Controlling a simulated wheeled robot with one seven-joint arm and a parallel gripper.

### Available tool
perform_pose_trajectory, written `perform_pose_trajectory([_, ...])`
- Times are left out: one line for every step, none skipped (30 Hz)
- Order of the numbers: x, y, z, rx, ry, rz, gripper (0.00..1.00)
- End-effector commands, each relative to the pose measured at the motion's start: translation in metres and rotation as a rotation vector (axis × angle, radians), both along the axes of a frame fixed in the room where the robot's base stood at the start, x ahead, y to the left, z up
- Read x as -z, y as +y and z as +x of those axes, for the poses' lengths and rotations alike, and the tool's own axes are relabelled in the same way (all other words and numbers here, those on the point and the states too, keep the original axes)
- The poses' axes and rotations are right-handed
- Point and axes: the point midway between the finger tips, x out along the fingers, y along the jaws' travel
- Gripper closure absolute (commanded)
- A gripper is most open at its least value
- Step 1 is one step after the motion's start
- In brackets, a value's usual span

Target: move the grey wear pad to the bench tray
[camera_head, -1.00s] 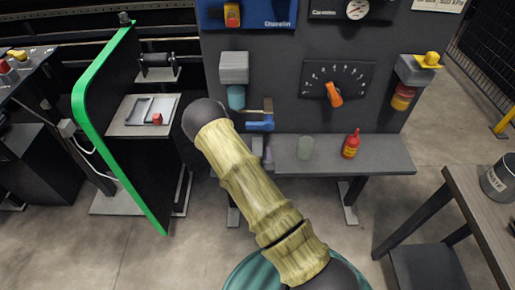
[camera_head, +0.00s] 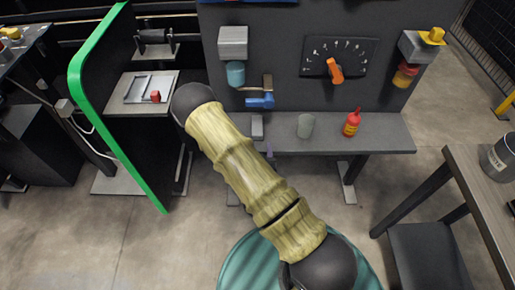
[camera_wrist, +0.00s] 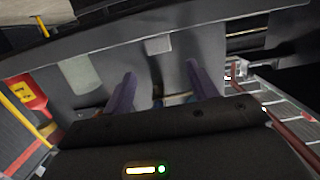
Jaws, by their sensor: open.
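The grey wear pad (camera_head: 257,127) appears as a small grey block on the grey bench shelf (camera_head: 380,136), at its left part. In the wrist view the pad (camera_wrist: 158,45) lies just beyond the gap between my fingertips, near the shelf edge, apart from them. My gripper (camera_wrist: 160,72) is open and empty, with two purple fingers. In the head view my arm hides most of it; a bit of purple finger shows below the shelf edge. A pale tray (camera_head: 136,89) with a red block (camera_head: 155,96) sits on a small stand at the left, perhaps the bench tray.
A translucent cup (camera_head: 305,126) and a red bottle (camera_head: 351,123) stand right of the pad. A blue-handled valve (camera_head: 260,101) and a teal cylinder (camera_head: 235,74) are above it. A green-edged panel (camera_head: 120,110) stands by the tray stand. A wooden table (camera_head: 485,190) is at right.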

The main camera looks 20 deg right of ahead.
Motion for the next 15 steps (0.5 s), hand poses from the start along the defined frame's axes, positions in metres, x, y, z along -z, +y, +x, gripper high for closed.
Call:
perform_pose_trajectory([0.000,0.000,0.000,0.000,0.000,0.000,0.42])
perform_pose_trajectory([0.000,0.000,0.000,0.000,0.000,0.000,0.42])
perform_pose_trajectory([0.000,0.000,0.000,0.001,0.001,0.001,0.42])
perform_pose_trajectory([0.000,0.000,0.001,0.003,0.003,0.003,0.42])
perform_pose_trajectory([0.000,-0.001,0.001,0.007,0.007,0.006,0.42])
perform_pose_trajectory([-0.001,-0.002,0.002,0.014,0.015,0.014,0.42])
perform_pose_trajectory([-0.001,-0.003,0.003,0.021,0.025,0.022,0.42])
perform_pose_trajectory([-0.002,-0.004,0.005,0.029,0.037,0.032,0.42])
perform_pose_trajectory([-0.002,-0.005,0.007,0.043,0.059,0.050,0.42])
perform_pose_trajectory([-0.003,-0.006,0.009,0.056,0.079,0.066,0.42])
perform_pose_trajectory([-0.003,-0.007,0.011,0.067,0.101,0.083,0.42])
perform_pose_trajectory([-0.004,-0.008,0.013,0.081,0.136,0.107,0.42])
perform_pose_trajectory([-0.005,-0.009,0.015,0.091,0.163,0.127,0.42])
perform_pose_trajectory([-0.006,-0.009,0.016,0.097,0.193,0.145,0.42])
perform_pose_trajectory([-0.008,-0.008,0.017,0.105,0.234,0.171,0.42])
